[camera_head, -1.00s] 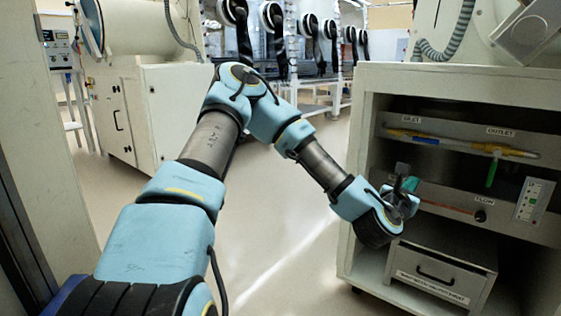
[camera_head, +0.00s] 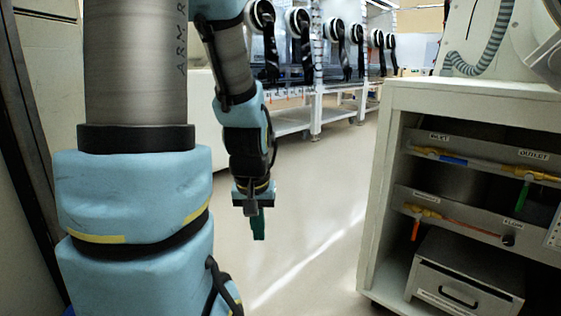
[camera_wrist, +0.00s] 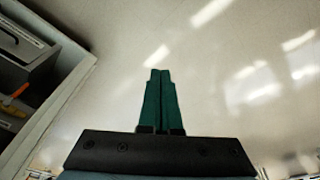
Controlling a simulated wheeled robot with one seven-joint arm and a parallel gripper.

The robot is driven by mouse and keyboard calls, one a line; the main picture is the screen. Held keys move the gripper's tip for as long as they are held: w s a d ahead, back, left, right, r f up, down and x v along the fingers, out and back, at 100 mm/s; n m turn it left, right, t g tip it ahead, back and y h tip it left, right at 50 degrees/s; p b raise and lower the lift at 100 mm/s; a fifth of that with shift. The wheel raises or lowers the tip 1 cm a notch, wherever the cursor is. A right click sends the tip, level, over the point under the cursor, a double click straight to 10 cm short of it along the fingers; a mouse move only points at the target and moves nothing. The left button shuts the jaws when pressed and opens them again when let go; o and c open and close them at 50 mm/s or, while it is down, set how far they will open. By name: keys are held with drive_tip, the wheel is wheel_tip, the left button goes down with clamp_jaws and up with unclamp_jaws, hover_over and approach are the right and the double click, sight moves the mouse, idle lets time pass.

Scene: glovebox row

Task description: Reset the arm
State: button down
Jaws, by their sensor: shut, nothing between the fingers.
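My gripper (camera_head: 259,224) hangs from my blue and grey arm near the middle of the head view, pointing down over bare floor. Its green fingers are together with nothing between them. In the wrist view the two green fingers (camera_wrist: 160,100) lie side by side against the pale floor. The gripper is apart from the cabinet and touches nothing that I can see. My upper arm fills much of the left of the head view.
A pale open-fronted cabinet (camera_head: 395,180) stands at right, with valve panels and a grey drawer (camera_head: 465,280). An orange-handled valve (camera_head: 416,229) shows inside. The cabinet edge also shows at left in the wrist view (camera_wrist: 62,100). Glovebox ports line the back. The floor (camera_head: 310,230) between is clear.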

wheel_tip(320, 180, up, 39)
drive_tip(key=s+a+p, duration=0.2)
drive_tip(key=p, duration=3.6)
drive_tip(key=shift+m+g, duration=0.3)
